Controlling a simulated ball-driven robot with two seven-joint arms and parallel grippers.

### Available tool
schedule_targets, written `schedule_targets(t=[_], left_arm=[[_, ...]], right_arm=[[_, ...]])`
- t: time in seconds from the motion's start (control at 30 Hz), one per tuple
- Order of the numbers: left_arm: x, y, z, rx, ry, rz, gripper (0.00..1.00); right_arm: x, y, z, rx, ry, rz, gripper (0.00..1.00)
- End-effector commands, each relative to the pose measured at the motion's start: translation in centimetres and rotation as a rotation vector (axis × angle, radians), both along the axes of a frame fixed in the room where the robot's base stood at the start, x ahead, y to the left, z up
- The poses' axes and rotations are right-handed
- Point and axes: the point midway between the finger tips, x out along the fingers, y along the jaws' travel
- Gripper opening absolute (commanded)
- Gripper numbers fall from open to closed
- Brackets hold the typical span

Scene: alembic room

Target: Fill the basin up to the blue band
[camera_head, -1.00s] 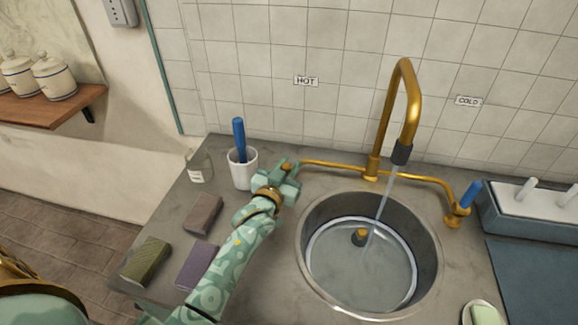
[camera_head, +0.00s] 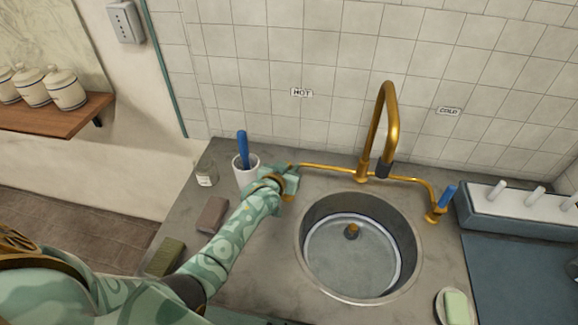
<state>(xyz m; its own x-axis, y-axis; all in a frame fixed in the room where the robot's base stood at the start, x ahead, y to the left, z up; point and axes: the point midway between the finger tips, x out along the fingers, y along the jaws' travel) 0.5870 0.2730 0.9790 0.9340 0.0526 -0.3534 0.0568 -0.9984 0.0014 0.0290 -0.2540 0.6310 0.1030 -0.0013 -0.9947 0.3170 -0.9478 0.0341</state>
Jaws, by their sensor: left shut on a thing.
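The round grey basin (camera_head: 311,232) is set in the counter. Clear, still-looking water (camera_head: 338,268) covers its floor, inside a pale ring on the wall; I cannot tell a blue colour in the ring. A dark plug with a brass knob (camera_head: 352,232) shows in the basin. The brass spout (camera_head: 391,125) hangs over the basin's back edge with no stream visible. My left gripper (camera_head: 289,180) is shut on the hot tap at the left end of the brass pipe (camera_head: 325,167); the gripper mostly hides that tap. The cold tap's blue handle (camera_head: 448,195) stands at the right. My right gripper is out of view.
A white cup (camera_head: 244,177) with a blue-handled tool and a glass jar (camera_head: 206,175) stand left of my gripper. A brown block (camera_head: 213,214) and green block (camera_head: 165,257) lie by my arm. A soap dish (camera_head: 440,306) and rack (camera_head: 515,211) are right.

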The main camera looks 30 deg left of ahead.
Motion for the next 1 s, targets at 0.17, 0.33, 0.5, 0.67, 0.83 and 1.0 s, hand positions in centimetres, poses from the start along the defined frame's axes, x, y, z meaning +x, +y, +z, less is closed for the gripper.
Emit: schedule_targets(t=[0.17, 0.33, 0.5, 0.67, 0.83, 1.0], left_arm=[[0.0, 0.0, 0.1, -0.002, -0.002, 0.001, 0.44], [0.0, 0.0, 0.1, -0.002, -0.002, 0.001, 0.44], [-1.0, -0.1, 0.5, -0.002, -0.002, 0.001, 0.44], [-4.2, -0.3, 1.9, -0.003, -0.001, 0.001, 0.44], [-8.7, -0.5, 3.5, -0.002, 0.000, 0.001, 0.44], [-12.4, -0.7, 4.9, -0.003, -0.001, 0.001, 0.44]], right_arm=[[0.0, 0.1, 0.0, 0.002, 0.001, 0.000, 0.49], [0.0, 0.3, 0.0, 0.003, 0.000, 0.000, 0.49], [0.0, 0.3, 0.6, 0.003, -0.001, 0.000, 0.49], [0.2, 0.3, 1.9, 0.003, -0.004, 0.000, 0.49], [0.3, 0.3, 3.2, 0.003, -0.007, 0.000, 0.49], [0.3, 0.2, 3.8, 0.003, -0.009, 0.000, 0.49]])
